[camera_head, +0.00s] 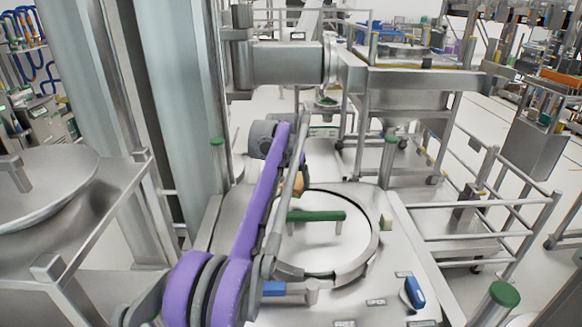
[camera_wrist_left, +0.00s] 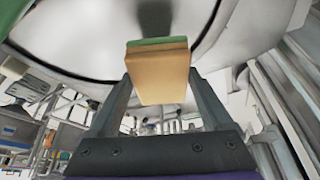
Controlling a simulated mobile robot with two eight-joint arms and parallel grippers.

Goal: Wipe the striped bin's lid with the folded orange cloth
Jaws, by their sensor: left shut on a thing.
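The round metal lid (camera_head: 345,245) with a green bar handle (camera_head: 316,216) lies in a flat metal top; no stripes are discernible. The folded orange cloth (camera_head: 298,184) shows as a small patch beside my purple left arm, over the lid's far-left part. In the left wrist view, my left gripper (camera_wrist_left: 160,82) is shut on the cloth (camera_wrist_left: 160,66), with a finger at each side. A green strip (camera_wrist_left: 157,43) shows just above it, and the pale lid (camera_wrist_left: 85,38) fills the background. Whether the cloth touches the lid is unclear. My arm hides part of the lid. My right gripper is not in view.
Green-capped posts (camera_head: 504,296) stand around the metal top. A blue handle (camera_head: 414,292) is at its front right, with metal rails (camera_head: 480,207) further right. A large steel vessel (camera_head: 45,185) stands at the left, and a thick metal pipe (camera_head: 285,63) crosses behind.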

